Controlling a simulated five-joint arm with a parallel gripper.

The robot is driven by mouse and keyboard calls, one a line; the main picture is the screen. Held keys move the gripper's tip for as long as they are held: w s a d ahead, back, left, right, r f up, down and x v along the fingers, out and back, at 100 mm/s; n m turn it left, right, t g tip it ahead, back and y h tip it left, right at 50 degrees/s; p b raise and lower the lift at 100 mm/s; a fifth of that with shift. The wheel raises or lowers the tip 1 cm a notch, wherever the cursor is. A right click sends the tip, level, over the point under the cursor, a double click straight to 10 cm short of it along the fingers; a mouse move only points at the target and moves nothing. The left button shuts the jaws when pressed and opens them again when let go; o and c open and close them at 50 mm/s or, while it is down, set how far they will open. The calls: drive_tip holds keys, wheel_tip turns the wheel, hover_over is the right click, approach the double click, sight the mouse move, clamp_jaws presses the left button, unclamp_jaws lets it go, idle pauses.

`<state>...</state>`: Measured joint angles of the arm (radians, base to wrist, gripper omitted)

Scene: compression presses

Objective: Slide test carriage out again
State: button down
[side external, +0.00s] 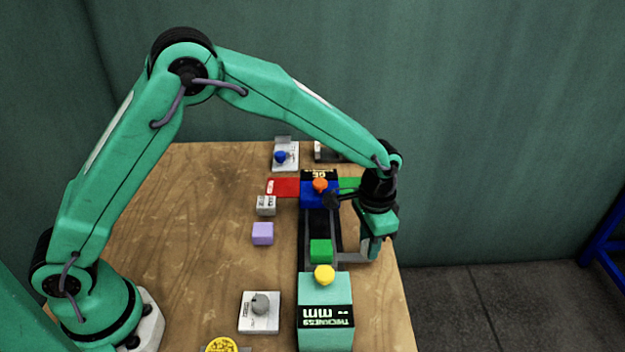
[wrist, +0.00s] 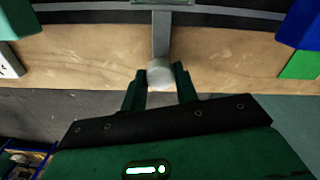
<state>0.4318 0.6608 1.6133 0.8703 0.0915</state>
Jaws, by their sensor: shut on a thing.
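In the side view a dark track with grey rails (side external: 304,235) runs between the blue press block (side external: 309,196) and a teal block marked thickness mm (side external: 325,317). A green cube (side external: 320,250) sits over the track close to the teal block. A grey handle bar (side external: 349,258) sticks out to the right from near the cube; the carriage under it is mostly hidden. My gripper (wrist: 160,82) is shut on the pale round knob (wrist: 160,72) at the end of the bar (wrist: 161,36). In the side view my gripper (side external: 372,252) is at the table's right edge.
A lavender cube (side external: 263,233), a grey labelled cube (side external: 266,205) and a dial plate (side external: 260,312) stand left of the track. A yellow knob (side external: 325,274) tops the teal block. A blue-button plate (side external: 285,156) stands behind. The left tabletop is mostly clear.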

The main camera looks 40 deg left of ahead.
drive_tip(key=shift+d, duration=0.15)
drive_tip(key=c, duration=1.1)
unclamp_jaws()
drive_tip(key=shift+o, duration=0.2)
drive_tip(key=shift+r, duration=3.95)
